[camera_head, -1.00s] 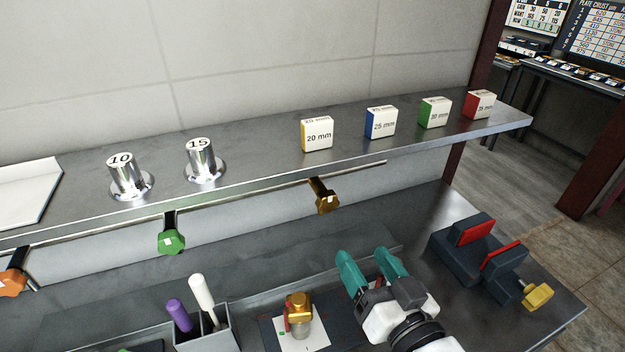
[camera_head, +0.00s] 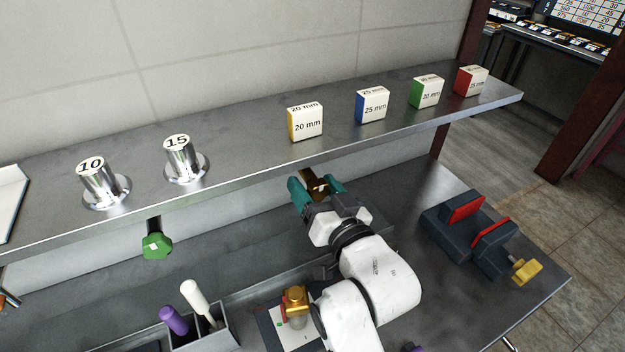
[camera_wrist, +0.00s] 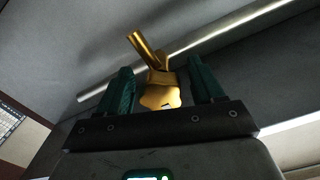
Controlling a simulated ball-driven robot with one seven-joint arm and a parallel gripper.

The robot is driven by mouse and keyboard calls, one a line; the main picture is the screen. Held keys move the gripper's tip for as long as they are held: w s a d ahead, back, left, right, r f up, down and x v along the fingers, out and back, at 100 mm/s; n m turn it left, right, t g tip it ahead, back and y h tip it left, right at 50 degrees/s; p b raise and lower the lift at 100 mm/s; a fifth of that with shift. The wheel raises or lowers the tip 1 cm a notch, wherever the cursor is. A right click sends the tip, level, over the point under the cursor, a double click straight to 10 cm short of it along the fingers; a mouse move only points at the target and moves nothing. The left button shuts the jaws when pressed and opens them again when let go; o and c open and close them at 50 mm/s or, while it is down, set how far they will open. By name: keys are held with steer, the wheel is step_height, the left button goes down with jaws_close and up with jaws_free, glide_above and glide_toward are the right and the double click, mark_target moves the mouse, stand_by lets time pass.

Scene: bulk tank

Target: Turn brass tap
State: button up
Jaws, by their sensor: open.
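The brass tap (camera_head: 319,183) hangs under the front edge of the steel shelf. In the wrist view the brass tap (camera_wrist: 158,92) shows its lobed knob and a stem that slants up to the left. My gripper (camera_head: 316,186) is open, with one teal finger on each side of the tap. In the wrist view my gripper (camera_wrist: 158,85) has the knob between its fingers, with gaps visible on both sides. Part of the tap is hidden behind my gripper in the head view.
A green tap (camera_head: 156,245) hangs to the left. Marked blocks and two metal cylinders (camera_head: 98,183) stand on the shelf (camera_head: 240,160) above. A dark vise (camera_head: 468,232) sits right. A brass-capped jar (camera_head: 295,303) and a pen holder (camera_head: 207,335) stand below.

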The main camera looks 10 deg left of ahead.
steer(key=shift+w+a, duration=0.3)
steer(key=shift+w, duration=0.15)
steer(key=shift+c, duration=0.5)
steer(key=shift+f, duration=0.1)
steer(key=c, duration=0.9)
